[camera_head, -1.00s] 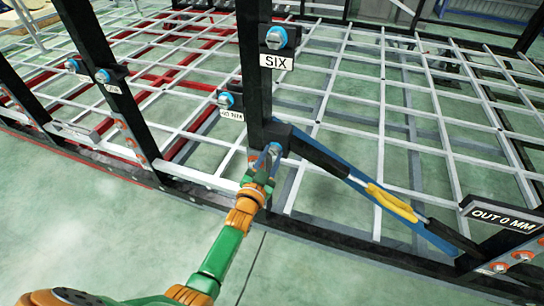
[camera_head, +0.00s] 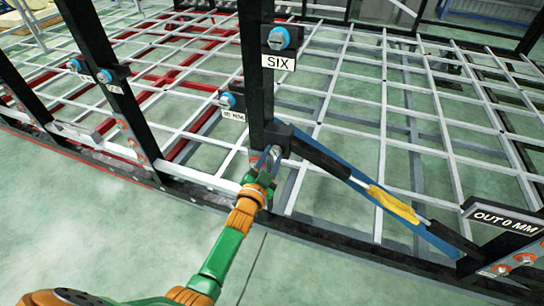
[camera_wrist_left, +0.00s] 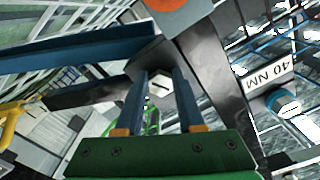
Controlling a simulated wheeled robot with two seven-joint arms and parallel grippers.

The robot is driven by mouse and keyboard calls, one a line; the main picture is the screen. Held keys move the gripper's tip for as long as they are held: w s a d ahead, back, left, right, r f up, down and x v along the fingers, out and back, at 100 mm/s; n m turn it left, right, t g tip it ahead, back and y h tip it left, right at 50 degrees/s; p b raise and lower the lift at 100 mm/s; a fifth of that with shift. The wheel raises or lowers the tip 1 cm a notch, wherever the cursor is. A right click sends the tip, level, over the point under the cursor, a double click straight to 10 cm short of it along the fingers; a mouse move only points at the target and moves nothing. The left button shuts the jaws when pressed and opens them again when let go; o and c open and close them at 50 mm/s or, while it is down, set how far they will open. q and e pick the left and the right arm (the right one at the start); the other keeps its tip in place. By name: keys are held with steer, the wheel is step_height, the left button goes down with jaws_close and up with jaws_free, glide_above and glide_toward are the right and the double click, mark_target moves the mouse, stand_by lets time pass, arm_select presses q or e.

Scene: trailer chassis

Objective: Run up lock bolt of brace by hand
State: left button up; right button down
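The diagonal brace (camera_head: 322,158) runs from a block on the black post down to the lower right, with a yellow turnbuckle body (camera_head: 392,204) midway. Its lock bolt (camera_head: 277,151) sits in the black block at the upper end. My left gripper (camera_head: 270,158) is at this bolt. The right gripper is out of view.
The black post (camera_head: 257,70) carries a blue bolt over a SIX plate (camera_head: 279,62). A blue bolt (camera_wrist_left: 286,104) with a 40 NM plate (camera_wrist_left: 265,77) is right of the fingers. An OUT 0 MM plate (camera_head: 504,218) stands at lower right. The green floor in front is clear.

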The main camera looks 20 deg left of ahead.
arm_select(q)
steer(key=o, duration=0.3)
steer(key=shift+s+f, duration=0.15)
steer(key=shift+o, duration=0.7)
steer(key=shift+s+d+r, duration=0.1)
steer(key=shift+s+r, duration=0.05)
steer(key=shift+r, duration=0.1)
steer(key=s, duration=0.7)
steer(key=shift+p, duration=0.3)
